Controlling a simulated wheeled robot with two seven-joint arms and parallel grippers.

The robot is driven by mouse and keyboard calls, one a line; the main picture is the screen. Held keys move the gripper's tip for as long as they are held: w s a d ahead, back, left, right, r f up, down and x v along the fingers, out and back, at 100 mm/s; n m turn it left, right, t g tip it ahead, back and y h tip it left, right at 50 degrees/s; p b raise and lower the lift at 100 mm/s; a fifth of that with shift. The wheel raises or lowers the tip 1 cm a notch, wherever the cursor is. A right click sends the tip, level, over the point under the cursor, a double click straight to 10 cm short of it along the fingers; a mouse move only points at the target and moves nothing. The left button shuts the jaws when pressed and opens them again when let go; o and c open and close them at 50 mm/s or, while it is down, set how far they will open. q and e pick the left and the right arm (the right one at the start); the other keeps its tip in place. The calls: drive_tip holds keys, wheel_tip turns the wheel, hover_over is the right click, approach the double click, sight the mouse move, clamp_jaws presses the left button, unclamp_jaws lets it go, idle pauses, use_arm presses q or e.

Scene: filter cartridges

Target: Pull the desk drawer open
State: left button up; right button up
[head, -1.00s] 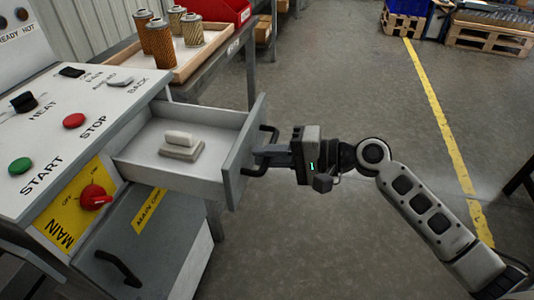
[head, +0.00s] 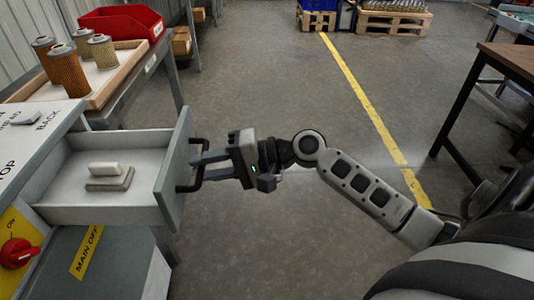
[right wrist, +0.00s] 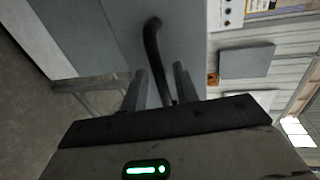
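The desk drawer (head: 60,214) stands pulled well out of the grey desk, its inside showing. Its front panel (head: 175,165) carries a dark bar handle (head: 200,180), which also shows in the right wrist view (right wrist: 153,42). My right gripper (head: 205,165) is at the handle from the right. In the right wrist view its two fingers (right wrist: 160,80) stand apart on either side of the handle bar, with small gaps showing. A whitish block on a flat base (head: 108,176) lies in the drawer. My left gripper is out of view.
A wooden tray with filter cartridges (head: 68,70) and a red bin (head: 122,22) stand on a bench behind the desk. A red knob (head: 18,253) sits on the desk front. Open floor lies to the right, before a brown table (head: 510,58).

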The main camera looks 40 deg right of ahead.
use_arm(q)
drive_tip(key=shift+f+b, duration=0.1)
drive_tip(key=shift+b, duration=0.4)
use_arm(e)
drive_tip(key=v, duration=1.4)
drive_tip(key=shift+s+d, duration=0.15)
drive_tip(key=shift+d, duration=0.05)
drive_tip(key=shift+r, duration=0.1)
drive_tip(key=s+a+f+n+h+p, duration=0.1)
drive_tip(key=s+a+f+h+p, duration=0.15)
drive_tip(key=f, duration=0.55)
drive_tip(key=s+a+f+n+h+p, duration=0.1)
drive_tip(key=a+f+h, duration=0.25)
drive_tip(key=f, duration=0.45)
use_arm(q)
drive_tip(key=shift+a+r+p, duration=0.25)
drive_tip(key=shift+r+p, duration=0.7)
drive_tip(key=shift+p, duration=0.05)
use_arm(e)
drive_tip(key=s+a+n+t+h, duration=0.2)
drive_tip(key=s+a+n+h, duration=0.1)
drive_tip(key=a+n, duration=0.4)
drive_tip(key=shift+s+a, duration=0.3)
drive_tip(key=shift+a, duration=0.45)
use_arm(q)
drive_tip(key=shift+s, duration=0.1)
use_arm(e)
drive_tip(key=shift+f, duration=0.15)
